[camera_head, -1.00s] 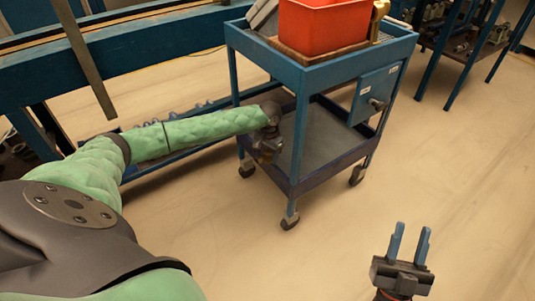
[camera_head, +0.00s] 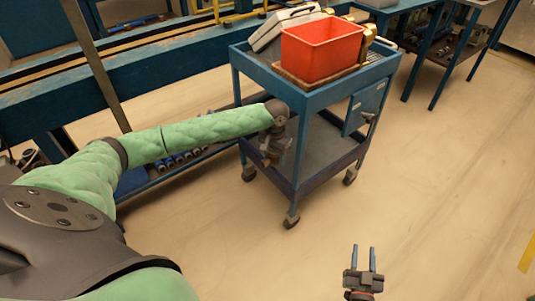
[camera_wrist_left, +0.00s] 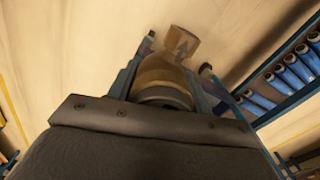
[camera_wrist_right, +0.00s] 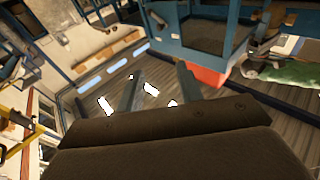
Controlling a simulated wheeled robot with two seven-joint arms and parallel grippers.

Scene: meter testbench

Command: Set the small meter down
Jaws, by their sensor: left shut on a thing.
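The small meter (camera_wrist_left: 165,74) is a brass-brown rounded body with a narrower end. In the left wrist view it sits between the fingers of my left gripper (camera_wrist_left: 175,72), which is shut on it. In the head view my left gripper (camera_head: 270,157) hangs at the near left side of the blue cart (camera_head: 300,187), below its top; the meter is small and dark there, hard to make out. My right gripper (camera_head: 363,256) is open and empty, low over the floor, right of the cart. Its two fingers stand apart in the right wrist view (camera_wrist_right: 160,85).
The cart's top holds an orange bin (camera_head: 322,52), a grey case (camera_head: 285,27) and brass-coloured parts at the right. A blue bench (camera_head: 150,75) runs behind on the left. Blue cylinders (camera_wrist_left: 290,75) stand in a rack. The floor right of the cart is clear.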

